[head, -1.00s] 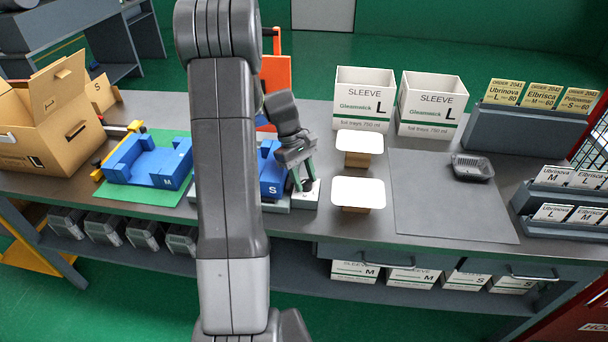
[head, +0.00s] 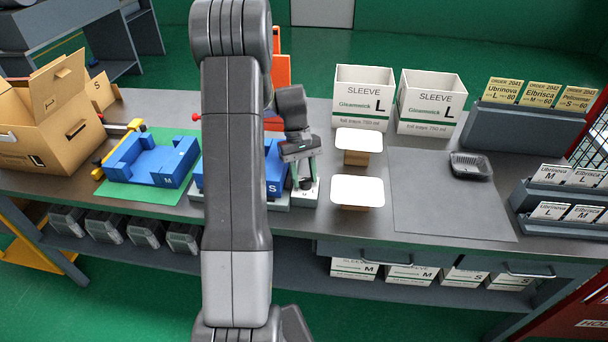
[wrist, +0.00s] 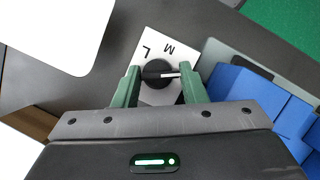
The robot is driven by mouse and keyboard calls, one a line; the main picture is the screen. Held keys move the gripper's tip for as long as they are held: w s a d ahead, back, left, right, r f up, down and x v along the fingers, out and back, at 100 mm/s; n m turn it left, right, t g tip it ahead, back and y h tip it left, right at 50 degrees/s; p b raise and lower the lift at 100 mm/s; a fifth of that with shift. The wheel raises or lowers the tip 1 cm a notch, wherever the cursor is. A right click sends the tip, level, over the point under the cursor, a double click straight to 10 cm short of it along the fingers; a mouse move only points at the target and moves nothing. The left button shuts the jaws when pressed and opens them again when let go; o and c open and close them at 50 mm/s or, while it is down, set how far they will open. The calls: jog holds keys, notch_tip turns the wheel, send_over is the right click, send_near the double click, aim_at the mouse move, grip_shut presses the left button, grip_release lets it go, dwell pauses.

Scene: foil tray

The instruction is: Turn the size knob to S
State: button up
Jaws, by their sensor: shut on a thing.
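The size knob (wrist: 157,73) is a round black knob with a white pointer line, on a white plate (wrist: 152,98) in the wrist view. The letter L is at its upper left and M at its upper right; I see no S on the plate there. The pointer is directed right, past M, at the right finger. My gripper (wrist: 160,82) has its green fingers on both sides of the knob, shut on it. In the head view my gripper (head: 304,172) reaches down to the plate (head: 305,198), beside the blue block marked S (head: 273,178).
A blue fixture marked M (head: 150,165) sits on a green mat left of my arm. Two white-topped stands (head: 357,192) are just right of the gripper. Sleeve boxes (head: 362,98) stand behind. A grey mat (head: 440,205) holding a black tray (head: 471,165) lies farther right.

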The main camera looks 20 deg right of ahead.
jog(key=o, duration=1)
jog(key=b+v, duration=0.1)
jog(key=v, duration=1.3)
jog(key=shift+s+f, duration=0.1)
jog(key=p+x, duration=0.1)
jog(key=x, duration=1.2)
jog(key=shift+s+f, duration=0.1)
jog(key=shift+f, duration=0.25)
